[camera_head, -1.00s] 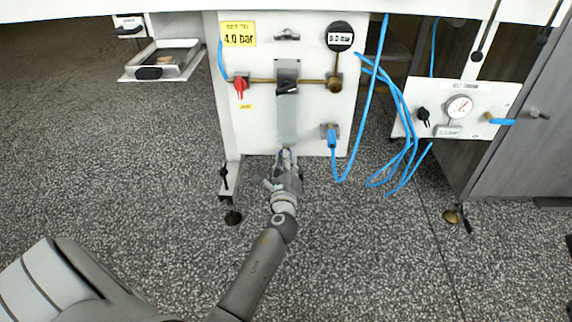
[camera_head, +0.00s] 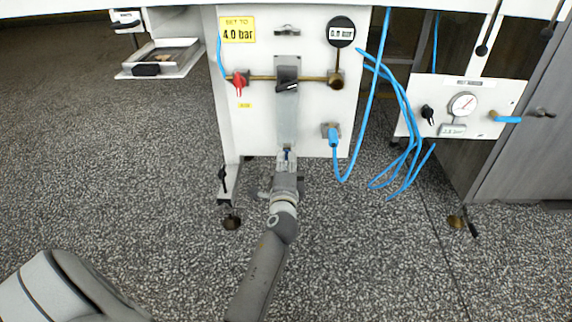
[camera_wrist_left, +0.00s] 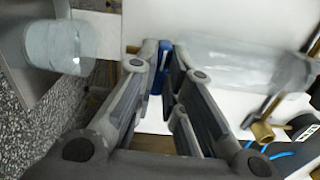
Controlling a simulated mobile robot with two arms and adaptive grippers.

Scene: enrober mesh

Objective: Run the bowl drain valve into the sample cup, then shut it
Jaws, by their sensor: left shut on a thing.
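The clear filter bowl (camera_head: 286,122) hangs below the black regulator knob (camera_head: 287,84) on the white panel. It also shows at the right in the left wrist view (camera_wrist_left: 245,65). My left gripper (camera_head: 286,160) is directly under the bowl's lower end. In the left wrist view its fingers (camera_wrist_left: 162,62) are shut on the small blue drain valve (camera_wrist_left: 158,72), which is mostly hidden by them. A clear cup (camera_wrist_left: 60,45) is at the upper left in that view, apart from the fingers. I cannot make out the cup or any liquid in it in the head view. My right gripper is not in view.
A red valve handle (camera_head: 238,84) and a black gauge (camera_head: 341,33) sit along the brass pipe. A yellow sign (camera_head: 238,30) reads 4.0 bar. Blue hoses (camera_head: 398,120) hang at the right, near a second gauge panel (camera_head: 468,88).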

